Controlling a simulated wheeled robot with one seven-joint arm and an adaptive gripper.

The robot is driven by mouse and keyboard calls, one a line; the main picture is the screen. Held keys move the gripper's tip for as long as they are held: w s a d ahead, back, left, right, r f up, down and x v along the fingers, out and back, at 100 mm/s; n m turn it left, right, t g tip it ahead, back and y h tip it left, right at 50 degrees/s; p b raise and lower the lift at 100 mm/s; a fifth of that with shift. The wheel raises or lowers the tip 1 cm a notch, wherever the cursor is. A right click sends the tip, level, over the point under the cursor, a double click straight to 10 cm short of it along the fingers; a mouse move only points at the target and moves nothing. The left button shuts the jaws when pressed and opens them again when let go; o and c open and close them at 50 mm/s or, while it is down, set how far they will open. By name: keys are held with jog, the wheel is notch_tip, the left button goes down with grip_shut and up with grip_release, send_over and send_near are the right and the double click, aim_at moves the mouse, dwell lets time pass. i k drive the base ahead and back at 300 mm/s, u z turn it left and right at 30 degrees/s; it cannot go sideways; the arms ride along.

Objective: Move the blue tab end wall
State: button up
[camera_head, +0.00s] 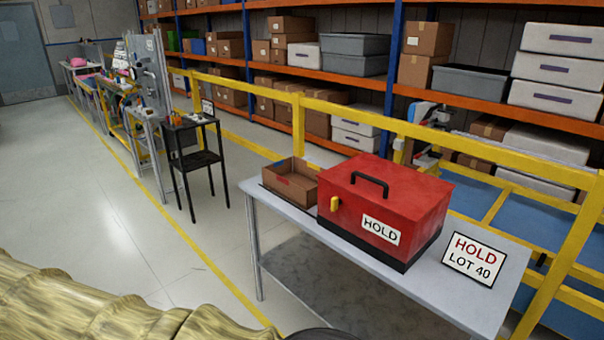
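A small open brown box (279,192) sits at the left end of the grey table (452,305), beside a red case. A small red patch shows on the box, and part of its inside is hidden by its walls and the case. My gripper is not in view.
The red case (340,190), with a black handle and a HOLD label, fills the table's middle. A HOLD LOT 40 sign (473,260) stands at its right. A yellow rail (400,125) runs behind. A black stand (195,160) is farther left; the floor between is clear.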

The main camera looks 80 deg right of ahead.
aim_at(283, 167)
jog(key=k, duration=0.8)
jog(key=z, duration=1.85)
